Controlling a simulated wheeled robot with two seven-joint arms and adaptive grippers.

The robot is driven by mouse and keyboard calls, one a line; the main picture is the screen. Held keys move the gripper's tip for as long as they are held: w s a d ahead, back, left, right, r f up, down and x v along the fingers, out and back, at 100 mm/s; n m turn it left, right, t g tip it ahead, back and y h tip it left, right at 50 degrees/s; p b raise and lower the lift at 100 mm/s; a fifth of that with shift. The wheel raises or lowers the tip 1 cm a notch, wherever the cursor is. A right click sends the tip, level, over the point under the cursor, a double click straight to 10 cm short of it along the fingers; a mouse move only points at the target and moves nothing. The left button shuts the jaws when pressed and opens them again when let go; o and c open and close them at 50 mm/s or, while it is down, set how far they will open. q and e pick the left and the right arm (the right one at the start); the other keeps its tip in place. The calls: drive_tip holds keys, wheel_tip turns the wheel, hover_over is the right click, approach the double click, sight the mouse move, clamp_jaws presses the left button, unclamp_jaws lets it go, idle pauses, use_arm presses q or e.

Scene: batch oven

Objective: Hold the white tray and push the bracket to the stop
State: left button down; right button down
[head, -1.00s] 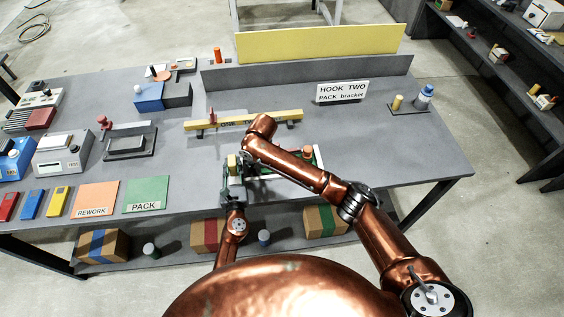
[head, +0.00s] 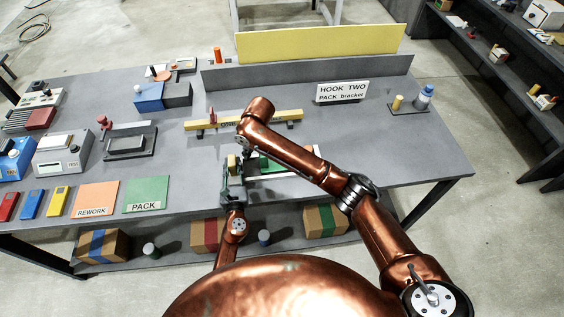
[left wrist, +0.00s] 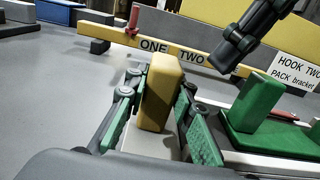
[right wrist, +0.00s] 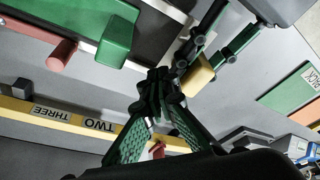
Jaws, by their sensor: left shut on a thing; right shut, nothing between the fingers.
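My left gripper (head: 233,172) is shut on an upright yellow block (left wrist: 160,90), which rises from a white base at the near left end of the white tray (left wrist: 265,159). The green bracket (left wrist: 256,104) lies in the tray, a flat plate with a raised block; it also shows in the right wrist view (right wrist: 116,38). A reddish peg (right wrist: 62,54) is beside the bracket. My right gripper (right wrist: 155,92) is shut and empty, its tips above and apart from the bracket. In the head view my right arm hides part of the tray. I cannot pick out the stop clearly.
A yellow bar marked with number words (head: 270,119) runs behind the tray. A sign reading HOOK TWO, PACK bracket (head: 342,91) stands at the back right. Green PACK (head: 147,194) and orange REWORK (head: 96,199) mats lie left. The table's right side is mostly clear.

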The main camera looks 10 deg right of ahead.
use_arm(q)
drive_tip(key=shift+a+f, duration=0.1)
drive_tip(key=shift+f, duration=0.1)
drive_tip(key=c, duration=1.6)
unclamp_jaws()
drive_tip(key=shift+r, duration=0.1)
drive_tip(key=shift+s, duration=0.1)
drive_tip(key=s, duration=1.1)
drive_tip(key=shift+s, duration=0.4)
